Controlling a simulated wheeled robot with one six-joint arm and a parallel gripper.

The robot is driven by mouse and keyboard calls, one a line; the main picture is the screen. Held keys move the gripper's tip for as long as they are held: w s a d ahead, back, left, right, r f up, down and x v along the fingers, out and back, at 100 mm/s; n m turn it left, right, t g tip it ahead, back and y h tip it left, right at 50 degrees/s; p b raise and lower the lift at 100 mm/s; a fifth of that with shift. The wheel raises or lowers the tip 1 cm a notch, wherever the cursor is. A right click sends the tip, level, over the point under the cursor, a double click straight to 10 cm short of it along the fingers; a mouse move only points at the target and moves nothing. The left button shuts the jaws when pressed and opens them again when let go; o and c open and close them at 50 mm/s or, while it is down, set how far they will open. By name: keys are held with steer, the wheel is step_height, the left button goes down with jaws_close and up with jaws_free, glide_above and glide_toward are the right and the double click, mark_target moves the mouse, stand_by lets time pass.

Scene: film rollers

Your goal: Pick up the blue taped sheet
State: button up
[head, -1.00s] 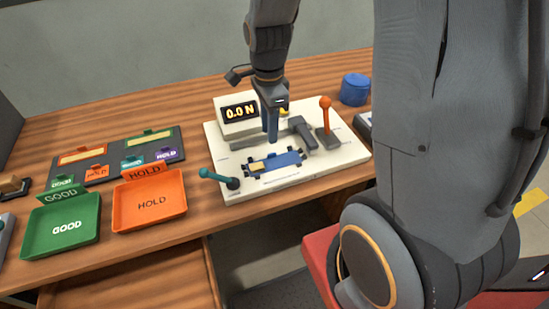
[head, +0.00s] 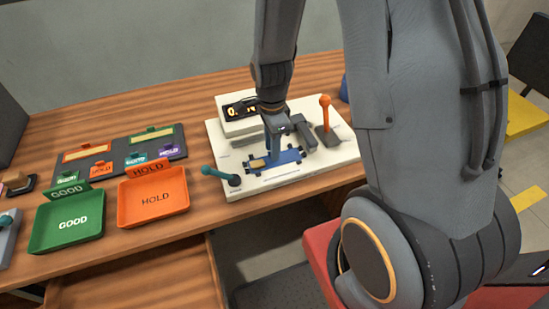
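The blue taped sheet (head: 287,157) lies on the white test fixture (head: 250,191), with a tan strip near its left end and small dark clips around its edges. My gripper (head: 271,158) points down at the sheet, its fingertips at or just above the sheet's middle. The fingers look like one narrow shape from this side, so the gap between them is hidden. I cannot tell whether they touch the sheet. The sheet appears to lie flat on the fixture.
The fixture carries a teal lever (head: 220,174), an orange-knobbed lever (head: 325,115) and a display box (head: 234,127), partly covered by my arm. A green GOOD tray (head: 92,238) and an orange HOLD tray (head: 154,219) stand at left, before a dark label board (head: 176,151).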

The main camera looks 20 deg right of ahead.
jaws_close()
